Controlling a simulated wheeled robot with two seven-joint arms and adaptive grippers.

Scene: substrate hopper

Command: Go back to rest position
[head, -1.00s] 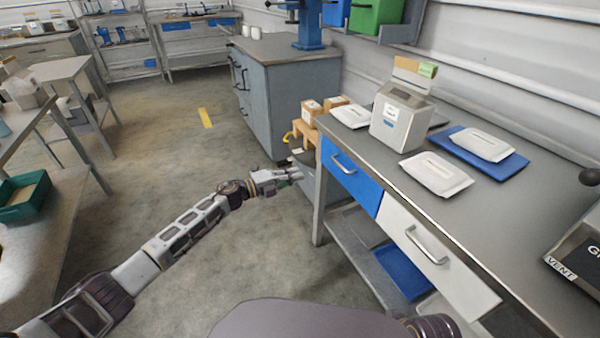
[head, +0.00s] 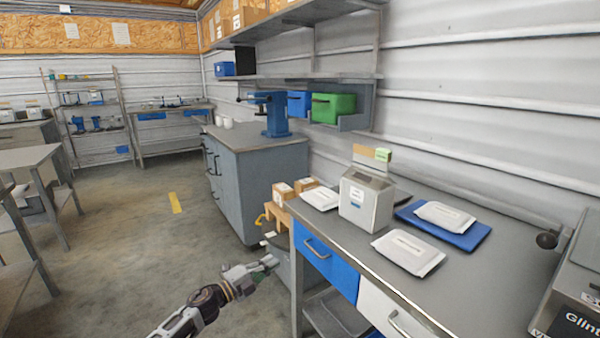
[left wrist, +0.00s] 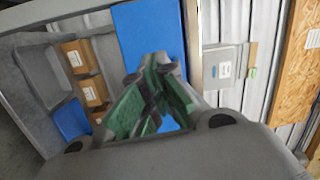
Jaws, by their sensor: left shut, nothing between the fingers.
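My left gripper (head: 264,267) is shut and empty. In the head view it is low in the middle, beside the near left corner of the grey workbench (head: 440,285) and left of its blue drawer (head: 325,264). In the left wrist view the gripper's green-padded fingers (left wrist: 155,112) are together, with a blue panel (left wrist: 150,40) behind them. My right gripper shows in neither view.
The bench carries a grey box-shaped device (head: 366,200), white pouches (head: 408,252) and a blue mat (head: 462,236). Small cardboard boxes (head: 283,194) stand beyond its left end. A grey cabinet (head: 262,185) with a blue press stands behind. The floor (head: 110,265) at left is open.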

